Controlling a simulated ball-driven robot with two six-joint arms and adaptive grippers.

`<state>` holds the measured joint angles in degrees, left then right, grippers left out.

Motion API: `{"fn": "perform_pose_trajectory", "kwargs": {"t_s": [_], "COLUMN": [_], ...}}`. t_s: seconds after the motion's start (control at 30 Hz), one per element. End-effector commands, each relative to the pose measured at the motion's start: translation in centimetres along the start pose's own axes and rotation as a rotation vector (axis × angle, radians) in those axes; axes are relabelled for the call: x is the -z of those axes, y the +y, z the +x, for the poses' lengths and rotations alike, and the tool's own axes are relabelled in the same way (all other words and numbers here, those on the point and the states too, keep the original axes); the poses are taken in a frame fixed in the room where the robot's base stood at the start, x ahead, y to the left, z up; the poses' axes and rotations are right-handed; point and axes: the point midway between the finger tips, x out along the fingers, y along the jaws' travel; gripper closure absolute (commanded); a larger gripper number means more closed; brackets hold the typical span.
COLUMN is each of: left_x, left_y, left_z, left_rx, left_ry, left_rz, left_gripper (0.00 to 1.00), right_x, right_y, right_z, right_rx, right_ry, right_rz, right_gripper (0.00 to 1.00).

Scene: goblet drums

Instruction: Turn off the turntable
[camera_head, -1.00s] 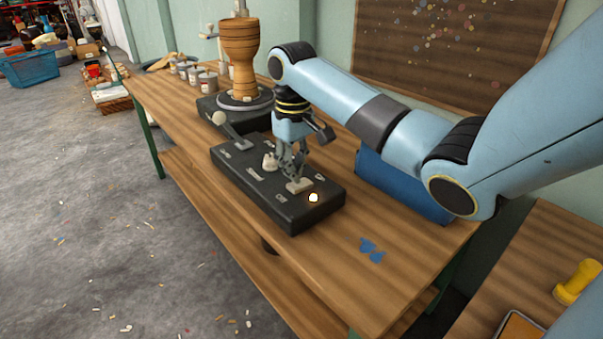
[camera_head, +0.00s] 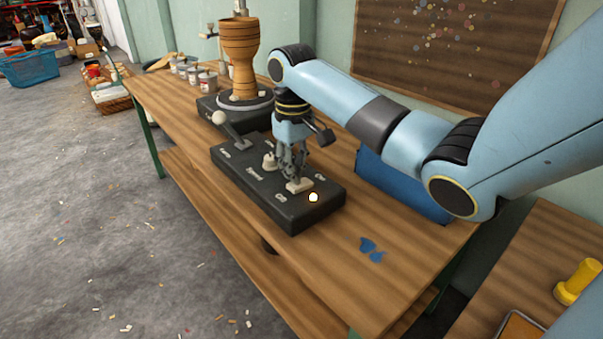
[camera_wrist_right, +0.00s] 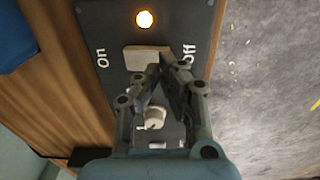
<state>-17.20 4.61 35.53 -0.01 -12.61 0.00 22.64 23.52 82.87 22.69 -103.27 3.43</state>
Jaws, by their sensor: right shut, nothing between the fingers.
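The black control box (camera_head: 250,180) lies on the wooden table. Its rocker switch (camera_head: 300,185) is a pale block, also seen in the right wrist view (camera_wrist_right: 146,58) between the words On and Off. A round lamp (camera_head: 313,197) beside the switch glows; it also glows in the wrist view (camera_wrist_right: 145,19). My right gripper (camera_head: 297,178) is shut and empty, pointing down with its fingertips at the switch. In the wrist view its fingertips (camera_wrist_right: 165,62) lie over the switch's Off side. Contact is hard to tell. The turntable (camera_head: 247,101) carries a wooden goblet drum (camera_head: 240,55). My left gripper is out of view.
A pale knob (camera_head: 270,161) and a lever with a ball end (camera_head: 219,118) stand on the box. A blue bin (camera_head: 400,186) is behind my right forearm. Small pots (camera_head: 194,74) stand at the table's far end. The table's near right part is mostly clear.

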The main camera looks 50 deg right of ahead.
Motion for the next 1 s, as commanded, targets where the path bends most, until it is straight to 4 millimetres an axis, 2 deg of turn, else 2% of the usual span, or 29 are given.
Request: {"fn": "perform_pose_trajectory", "kwargs": {"t_s": [1.0], "left_x": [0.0], "left_y": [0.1], "left_z": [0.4], "left_rx": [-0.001], "left_ry": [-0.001], "left_rz": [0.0], "left_gripper": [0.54], "right_x": [0.0], "right_y": [0.0], "right_z": [1.6], "right_rx": [0.0], "right_ry": [-0.001], "right_rz": [0.0], "right_gripper": [1.0]}}
